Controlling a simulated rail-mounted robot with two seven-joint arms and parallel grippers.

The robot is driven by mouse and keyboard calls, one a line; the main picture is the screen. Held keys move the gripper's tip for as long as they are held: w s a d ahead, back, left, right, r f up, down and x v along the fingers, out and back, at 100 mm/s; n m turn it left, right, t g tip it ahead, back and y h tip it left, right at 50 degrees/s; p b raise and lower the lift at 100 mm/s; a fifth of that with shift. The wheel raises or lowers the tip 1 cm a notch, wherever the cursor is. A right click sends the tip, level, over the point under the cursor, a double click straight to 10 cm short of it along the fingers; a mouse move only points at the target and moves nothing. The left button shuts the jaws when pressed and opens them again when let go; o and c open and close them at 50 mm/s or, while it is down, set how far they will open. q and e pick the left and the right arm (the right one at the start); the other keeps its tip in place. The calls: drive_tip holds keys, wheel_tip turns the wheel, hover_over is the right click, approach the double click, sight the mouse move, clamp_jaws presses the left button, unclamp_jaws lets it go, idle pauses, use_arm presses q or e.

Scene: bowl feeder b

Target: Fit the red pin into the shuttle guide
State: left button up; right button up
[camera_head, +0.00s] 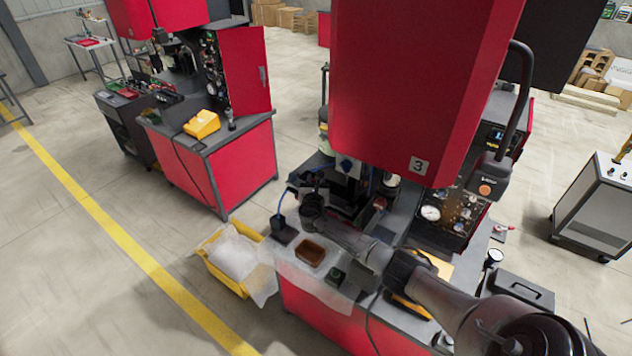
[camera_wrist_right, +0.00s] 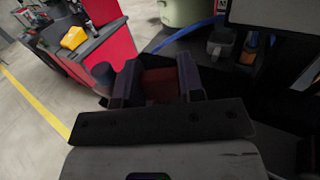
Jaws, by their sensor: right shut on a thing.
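My right gripper (camera_wrist_right: 158,82) is shut on a dull red block-like thing, taken as the red pin (camera_wrist_right: 160,85), held between its two fingers in the wrist view. The fingers and the gripper body hide part of it. In the head view my right arm comes in from the lower right and reaches over the bench of the red machine marked 3, its gripper (camera_head: 313,203) in front of the machine's opening. The pin cannot be made out there. The shuttle guide cannot be told apart from the dark parts in the opening (camera_head: 347,190). My left gripper is not in view.
A brown tray (camera_head: 311,252) sits on the bench below my right arm. A yellow bin (camera_head: 228,282) with a clear liner stands left of the bench. The machine's red hood (camera_head: 400,90) hangs above the work area. Open floor lies to the left.

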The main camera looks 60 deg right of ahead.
drive_tip(key=shift+r+p, duration=0.75)
drive_tip(key=shift+r, duration=1.65)
drive_tip(key=shift+f+b, duration=0.4)
drive_tip(key=shift+f, duration=0.8)
idle(4.4)
